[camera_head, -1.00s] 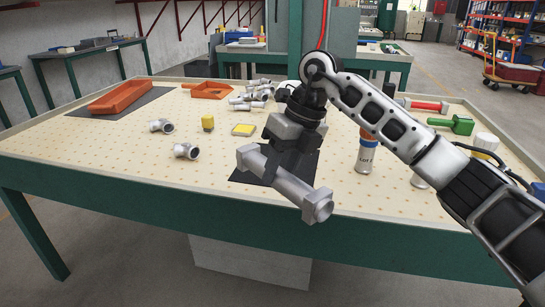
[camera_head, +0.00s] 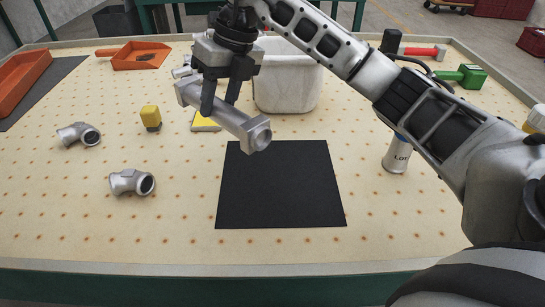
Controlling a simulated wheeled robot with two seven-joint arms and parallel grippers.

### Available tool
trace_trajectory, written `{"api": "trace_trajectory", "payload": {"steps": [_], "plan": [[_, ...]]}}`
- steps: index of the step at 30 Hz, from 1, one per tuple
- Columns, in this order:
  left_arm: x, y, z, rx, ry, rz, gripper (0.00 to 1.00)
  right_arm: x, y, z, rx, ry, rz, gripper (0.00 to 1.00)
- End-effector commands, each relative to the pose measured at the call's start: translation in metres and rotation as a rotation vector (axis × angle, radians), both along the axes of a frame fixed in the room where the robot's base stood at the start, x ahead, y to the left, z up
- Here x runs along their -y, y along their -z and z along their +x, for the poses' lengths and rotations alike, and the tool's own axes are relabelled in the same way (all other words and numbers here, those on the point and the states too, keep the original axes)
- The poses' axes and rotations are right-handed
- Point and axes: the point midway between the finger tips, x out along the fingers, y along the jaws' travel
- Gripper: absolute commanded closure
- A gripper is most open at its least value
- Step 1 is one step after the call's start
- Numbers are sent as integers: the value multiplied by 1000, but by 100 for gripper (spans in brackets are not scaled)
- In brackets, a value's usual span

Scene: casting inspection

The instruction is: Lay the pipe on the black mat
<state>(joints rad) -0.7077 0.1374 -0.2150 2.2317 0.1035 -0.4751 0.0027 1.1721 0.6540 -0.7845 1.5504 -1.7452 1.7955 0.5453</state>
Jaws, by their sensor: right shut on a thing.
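The grey metal pipe (camera_head: 229,118), with a squarish flange at each end, is held in my right gripper (camera_head: 222,100). The gripper is shut around its middle, and the pipe slants from upper left to lower right. The black mat (camera_head: 280,187) lies flat and bare on the table. The pipe's near end shows over the mat's far left edge in the picture, and the pipe looks to be above the table; how high I cannot tell. My left gripper is not in view.
Two pipe elbows (camera_head: 131,182) lie on the left of the perforated table (camera_head: 80,235). A yellow block (camera_head: 151,117) and a yellow pad (camera_head: 206,122) lie behind the mat. A white bin (camera_head: 289,82) stands behind it. A labelled can (camera_head: 396,154) stands to the right, beneath my arm.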

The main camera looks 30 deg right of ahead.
Motion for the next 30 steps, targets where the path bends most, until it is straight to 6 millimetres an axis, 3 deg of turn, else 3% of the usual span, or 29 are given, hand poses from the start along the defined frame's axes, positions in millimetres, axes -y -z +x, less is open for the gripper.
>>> {"api": "trace_trajectory", "payload": {"steps": [8,12,18,26,30], "plan": [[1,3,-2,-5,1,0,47,45,29,-49,-1,4,-3,100],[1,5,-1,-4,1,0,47,60,55,-67,-2,3,-3,100],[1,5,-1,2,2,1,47,73,78,-81,0,2,-1,100],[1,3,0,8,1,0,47,79,92,-89,2,1,0,100],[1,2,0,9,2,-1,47,78,112,-88,0,1,1,100]]}}
